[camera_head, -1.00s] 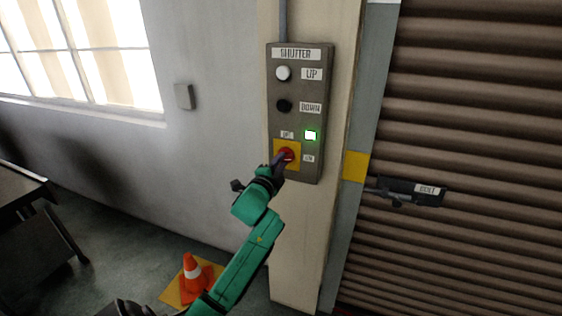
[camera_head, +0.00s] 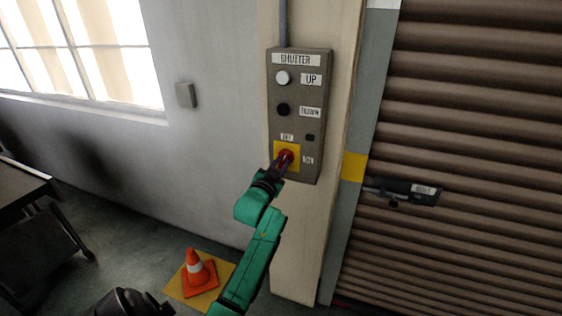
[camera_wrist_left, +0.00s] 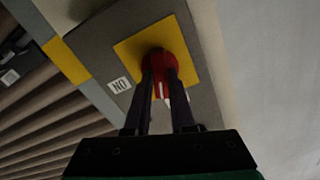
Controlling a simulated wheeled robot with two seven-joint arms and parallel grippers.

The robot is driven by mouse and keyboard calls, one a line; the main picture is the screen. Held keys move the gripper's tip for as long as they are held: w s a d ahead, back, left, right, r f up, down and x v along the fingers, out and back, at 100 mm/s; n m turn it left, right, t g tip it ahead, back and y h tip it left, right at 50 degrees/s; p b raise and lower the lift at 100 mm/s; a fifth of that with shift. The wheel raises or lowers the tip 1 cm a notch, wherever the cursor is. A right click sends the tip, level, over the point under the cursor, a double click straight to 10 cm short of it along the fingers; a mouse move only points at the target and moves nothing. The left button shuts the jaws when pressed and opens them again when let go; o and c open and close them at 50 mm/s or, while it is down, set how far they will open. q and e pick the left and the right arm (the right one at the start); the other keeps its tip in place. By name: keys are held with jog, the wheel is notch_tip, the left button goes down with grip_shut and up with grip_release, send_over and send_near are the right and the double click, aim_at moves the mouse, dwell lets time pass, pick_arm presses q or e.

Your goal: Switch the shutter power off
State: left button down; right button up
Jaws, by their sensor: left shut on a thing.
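The grey shutter control box (camera_head: 312,92) is fixed to the pillar, with a white UP button (camera_head: 283,77) and a black DOWN button (camera_head: 283,109). Low on it is the red rotary power switch (camera_head: 286,157) on a yellow plate; the switch also shows in the left wrist view (camera_wrist_left: 158,59). The small indicator lamp (camera_head: 310,138) right of the switch is dark. My left gripper (camera_head: 282,163) is shut on the red switch; its two fingers (camera_wrist_left: 160,78) lie either side of the knob in the left wrist view. My right gripper is not in view.
The ribbed shutter (camera_head: 470,110) is at the right, with a bolt (camera_head: 410,191) at its edge. An orange cone (camera_head: 198,270) stands on a yellow floor patch at lower left. A dark table (camera_head: 20,185) is at the far left.

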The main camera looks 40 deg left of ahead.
pick_arm(q)
jog(key=shift+n+p, duration=0.8)
jog(key=shift+n, duration=1.2)
jog(key=c, duration=0.8)
grip_release()
jog(key=shift+o, duration=0.2)
jog(key=shift+s+d+f, duration=0.15)
jog(key=shift+s, duration=0.3)
jog(key=b+v, duration=0.4)
jog(key=v, duration=0.9)
jog(key=shift+s+d, duration=0.15)
jog(key=shift+s, duration=0.1)
